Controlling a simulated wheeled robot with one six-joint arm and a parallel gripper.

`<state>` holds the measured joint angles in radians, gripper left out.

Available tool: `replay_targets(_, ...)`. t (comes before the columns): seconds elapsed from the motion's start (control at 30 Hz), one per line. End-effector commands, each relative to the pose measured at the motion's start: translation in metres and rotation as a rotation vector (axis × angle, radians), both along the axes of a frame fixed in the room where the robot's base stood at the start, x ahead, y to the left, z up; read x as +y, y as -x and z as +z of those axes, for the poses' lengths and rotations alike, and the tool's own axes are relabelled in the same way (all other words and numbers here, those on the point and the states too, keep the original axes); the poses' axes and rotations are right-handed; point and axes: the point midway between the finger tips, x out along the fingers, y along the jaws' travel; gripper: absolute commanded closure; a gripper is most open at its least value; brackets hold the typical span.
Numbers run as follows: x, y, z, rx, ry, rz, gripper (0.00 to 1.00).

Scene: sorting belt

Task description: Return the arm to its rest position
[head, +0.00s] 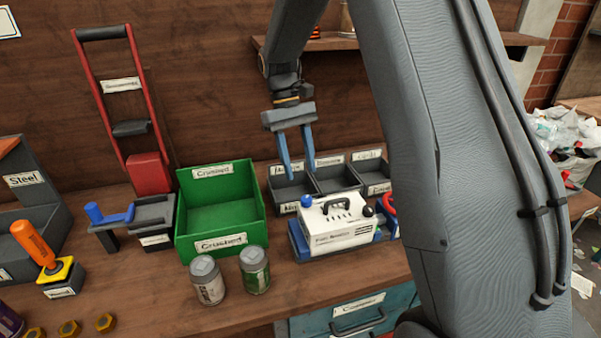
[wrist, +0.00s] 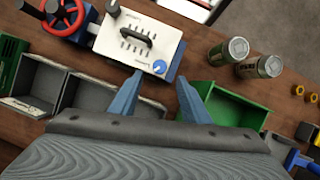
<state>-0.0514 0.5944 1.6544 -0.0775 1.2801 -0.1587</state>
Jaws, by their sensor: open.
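My gripper (head: 297,158) hangs from my grey arm with its two blue fingers pointing down. The fingers are apart and nothing is between them. In the head view it is above the grey bins, behind the white machine. In the wrist view the blue fingers (wrist: 157,95) show spread and empty, with the bench below them. My arm crosses the right half of the head view and hides part of the bench behind it.
A green crate (head: 220,246) labelled Crushed stands left of the white machine (head: 340,222). Two cans (head: 207,280) (head: 254,270) stand in front of it. Grey bins (head: 292,190) are below my gripper. A red-handled crusher (head: 150,172) stands at left. A shelf (head: 330,42) is behind.

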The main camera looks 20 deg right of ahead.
Motion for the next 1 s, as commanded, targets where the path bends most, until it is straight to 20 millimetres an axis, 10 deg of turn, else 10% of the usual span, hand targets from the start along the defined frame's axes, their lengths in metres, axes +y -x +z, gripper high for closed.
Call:
replay_targets(0.37, -0.001, 0.011, 0.001, -0.032, -0.004, -0.013, 0.57)
replay_targets(1.0, -0.008, 0.182, -0.025, -0.484, -0.062, -0.229, 0.57)
